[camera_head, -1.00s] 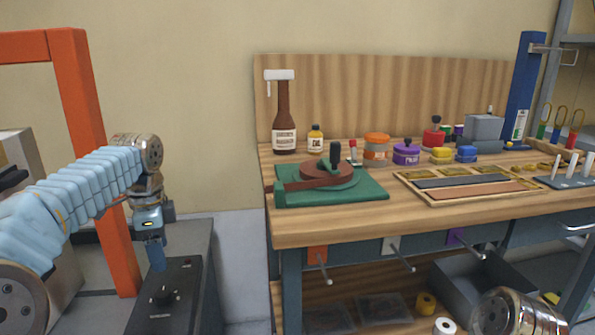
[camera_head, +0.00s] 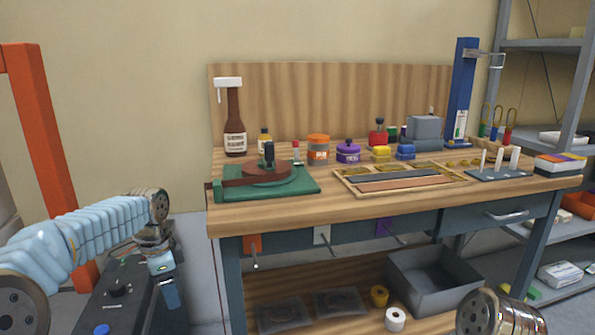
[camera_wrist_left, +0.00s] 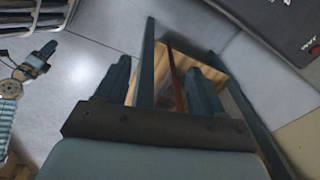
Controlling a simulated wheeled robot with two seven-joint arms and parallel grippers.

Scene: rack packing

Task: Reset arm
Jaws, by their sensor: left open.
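My left arm comes in from the left in the head view, its gripper (camera_head: 170,294) pointing down beside a dark machine top (camera_head: 118,290). The gripper is open and empty. In the left wrist view its two blue-grey fingers (camera_wrist_left: 160,85) stand apart, with the floor and part of the wooden bench behind them.
A wooden workbench (camera_head: 300,212) holds a green fixture (camera_head: 300,183), bottles, jars and a framed tray. A grey bin (camera_head: 432,283) and rolls sit on its lower shelf. Metal shelving (camera_head: 548,45) stands right. An orange post (camera_head: 45,150) stands left.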

